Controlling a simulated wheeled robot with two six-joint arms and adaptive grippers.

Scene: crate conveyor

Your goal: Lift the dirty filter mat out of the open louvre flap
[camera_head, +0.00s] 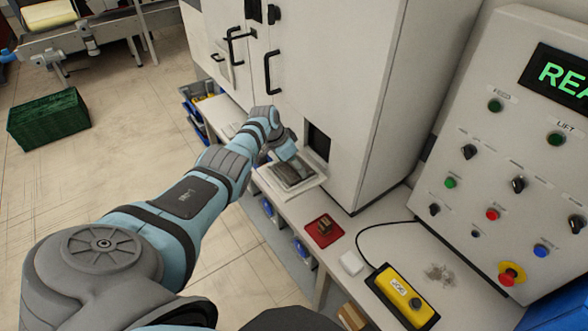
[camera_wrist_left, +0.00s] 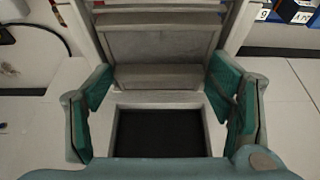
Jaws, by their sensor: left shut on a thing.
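The open louvre flap (camera_head: 312,186) hangs out at the foot of the tall white cabinet, below a dark square opening (camera_head: 319,143). The dirty filter mat (camera_head: 293,173), a dark grey panel, lies at the flap. In the left wrist view the grey mat (camera_wrist_left: 160,45) shows between pale side rails of the flap, with the black opening (camera_wrist_left: 160,132) below it. My left gripper (camera_head: 286,158) reaches down over the mat. Whether the mat is clear of the flap is hard to tell. My right gripper is out of view.
On the white bench stand a red pad (camera_head: 312,239) with a brown block, a white block (camera_head: 352,263) and a yellow control box (camera_head: 402,298) with a cable. A control panel (camera_head: 480,170) rises at right. A green crate (camera_head: 48,120) sits on open floor at left.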

